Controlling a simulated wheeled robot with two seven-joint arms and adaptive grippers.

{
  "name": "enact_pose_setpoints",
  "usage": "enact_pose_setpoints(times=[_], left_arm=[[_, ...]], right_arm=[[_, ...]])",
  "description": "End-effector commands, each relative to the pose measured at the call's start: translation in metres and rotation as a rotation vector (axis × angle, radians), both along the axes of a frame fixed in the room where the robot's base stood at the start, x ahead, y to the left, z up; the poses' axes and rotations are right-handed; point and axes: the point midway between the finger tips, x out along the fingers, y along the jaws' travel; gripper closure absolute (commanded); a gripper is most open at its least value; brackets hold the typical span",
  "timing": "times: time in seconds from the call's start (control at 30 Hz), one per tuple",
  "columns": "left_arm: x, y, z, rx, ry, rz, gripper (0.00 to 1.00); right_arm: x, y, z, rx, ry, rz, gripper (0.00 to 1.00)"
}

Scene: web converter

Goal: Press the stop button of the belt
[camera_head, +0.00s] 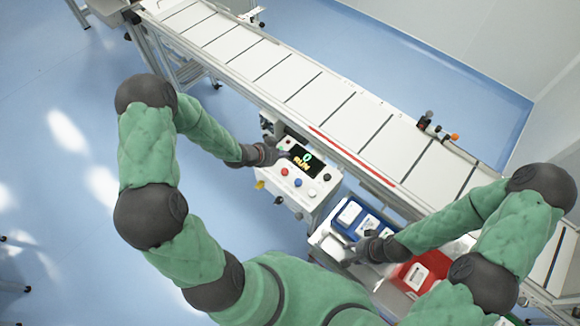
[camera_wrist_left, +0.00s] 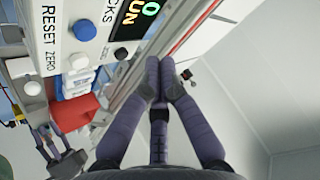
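The control panel (camera_head: 305,187) stands at the belt's near side in the head view, with a lit display (camera_head: 303,160) reading "0" and "RUN". It bears a red button (camera_head: 284,172), a blue button (camera_head: 298,183) and a white button (camera_head: 312,194). No stop label is readable. My left gripper (camera_head: 281,154) is at the display's left edge, above the red button; contact cannot be told. In the left wrist view its fingertips (camera_wrist_left: 160,64) are together and empty; the blue button (camera_wrist_left: 84,29) shows there, the red one does not. My right gripper (camera_head: 350,250) is open near the bins.
The conveyor belt (camera_head: 277,72) runs diagonally behind the panel, with a raised side rail. A blue bin (camera_head: 340,225) with white packs and a red bin (camera_head: 397,270) stand right of the panel. Blue floor (camera_head: 60,190) is clear at the left.

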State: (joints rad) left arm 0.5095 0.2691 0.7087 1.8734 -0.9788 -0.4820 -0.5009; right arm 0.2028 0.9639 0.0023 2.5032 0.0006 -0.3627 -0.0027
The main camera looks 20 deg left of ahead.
Motion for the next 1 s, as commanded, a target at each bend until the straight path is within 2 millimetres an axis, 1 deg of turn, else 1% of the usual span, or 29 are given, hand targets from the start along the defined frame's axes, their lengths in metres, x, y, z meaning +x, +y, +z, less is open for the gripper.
enact_pose_setpoints(times=[0.27, 0.47, 0.67, 1.0], left_arm=[[0.000, 0.000, -0.001, -0.001, 0.000, 0.001, 1.00], [0.000, 0.000, -0.012, -0.001, 0.001, 0.000, 1.00], [0.000, 0.000, -0.034, -0.002, 0.002, 0.000, 1.00], [0.000, 0.000, -0.076, -0.001, 0.000, 0.001, 1.00]], right_arm=[[0.000, 0.000, -0.001, 0.000, 0.001, 0.000, 0.60], [0.000, 0.000, -0.009, 0.000, 0.000, 0.000, 0.60], [0.000, 0.000, -0.026, 0.000, 0.000, 0.000, 0.60], [0.000, 0.000, -0.060, 0.000, 0.000, 0.000, 0.60]])
